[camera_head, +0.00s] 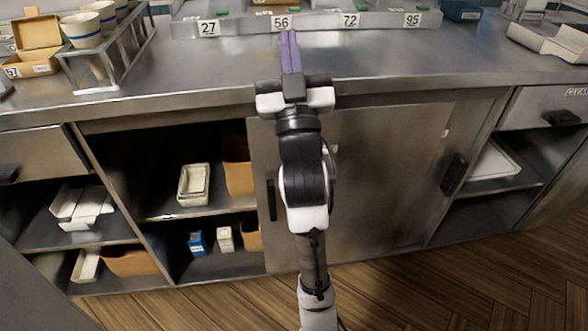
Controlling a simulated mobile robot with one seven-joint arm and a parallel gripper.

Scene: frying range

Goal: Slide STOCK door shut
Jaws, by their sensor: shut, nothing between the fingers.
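A metal sliding door (385,165) covers the middle right of the cabinet under the counter. It has a dark handle (271,200) near its left edge and another dark handle (454,174) near its right edge. I cannot read a STOCK label on it. The cabinet bay (165,155) to its left is open, and shelves with containers show inside. My gripper (289,50) is shut and empty, with purple fingers pointing away over the counter top. My arm hides part of the door's left side.
The steel counter top (400,65) is largely clear in the middle. A numbered container rail (330,20) runs along the back. A rack with cups (100,50) stands at the left. White trays (553,40) lie at the right. Drawers (545,105) flank the cabinet.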

